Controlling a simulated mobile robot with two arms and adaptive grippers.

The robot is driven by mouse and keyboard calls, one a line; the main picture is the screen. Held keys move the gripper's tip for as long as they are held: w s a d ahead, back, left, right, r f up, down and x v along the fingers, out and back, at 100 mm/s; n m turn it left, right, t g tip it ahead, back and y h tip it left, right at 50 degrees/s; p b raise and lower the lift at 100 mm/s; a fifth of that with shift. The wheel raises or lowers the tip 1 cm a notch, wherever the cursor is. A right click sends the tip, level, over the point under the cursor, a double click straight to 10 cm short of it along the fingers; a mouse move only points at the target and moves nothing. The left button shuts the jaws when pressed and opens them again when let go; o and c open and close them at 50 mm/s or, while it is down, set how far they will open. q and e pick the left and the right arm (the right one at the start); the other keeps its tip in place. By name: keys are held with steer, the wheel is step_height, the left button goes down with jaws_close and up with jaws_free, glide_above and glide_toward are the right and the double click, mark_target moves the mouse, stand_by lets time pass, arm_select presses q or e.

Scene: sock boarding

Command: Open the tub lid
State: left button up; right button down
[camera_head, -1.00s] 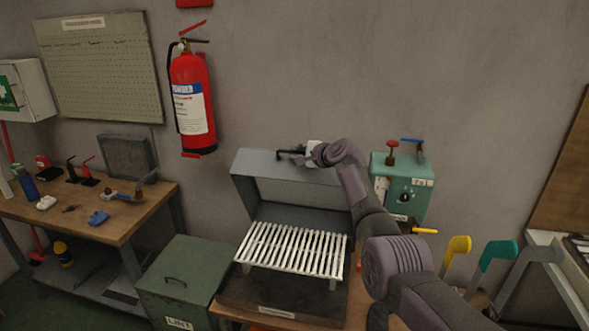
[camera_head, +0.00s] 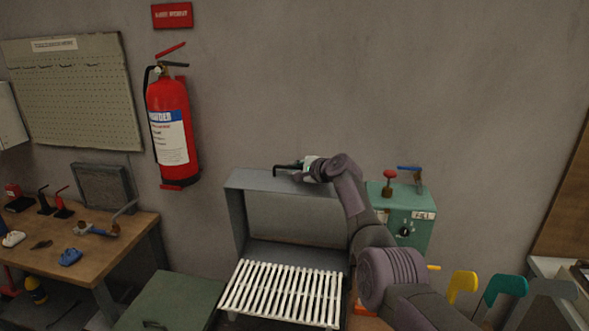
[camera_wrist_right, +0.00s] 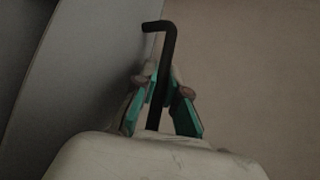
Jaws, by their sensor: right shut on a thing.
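The grey tub lid (camera_head: 258,181) stands raised at the back of the tub, its hollow inside facing me. A black bent handle (camera_head: 284,167) is at its top edge. My right gripper (camera_head: 301,175) is shut on this handle. In the right wrist view the black handle (camera_wrist_right: 166,55) stands between the teal-padded fingers of the gripper (camera_wrist_right: 161,92), with the grey lid (camera_wrist_right: 85,65) to the left. White slats (camera_head: 282,292) lie in front of the raised lid. My left gripper is not in view.
A green cabinet with a red knob (camera_head: 389,178) stands just right of the lid, behind my right arm. A green bin (camera_head: 170,300) is at front left. A fire extinguisher (camera_head: 170,125) hangs on the wall. A wooden workbench (camera_head: 110,250) is at the left.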

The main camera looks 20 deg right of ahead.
steer(key=c, duration=1.2)
jaws_free()
steer(key=shift+f, duration=0.15)
steer(key=shift+s, duration=0.1)
steer(key=v, duration=1.1)
steer(key=shift+s+d+r, duration=0.15)
steer(key=shift+s+r, duration=0.1)
steer(key=shift+s, duration=0.05)
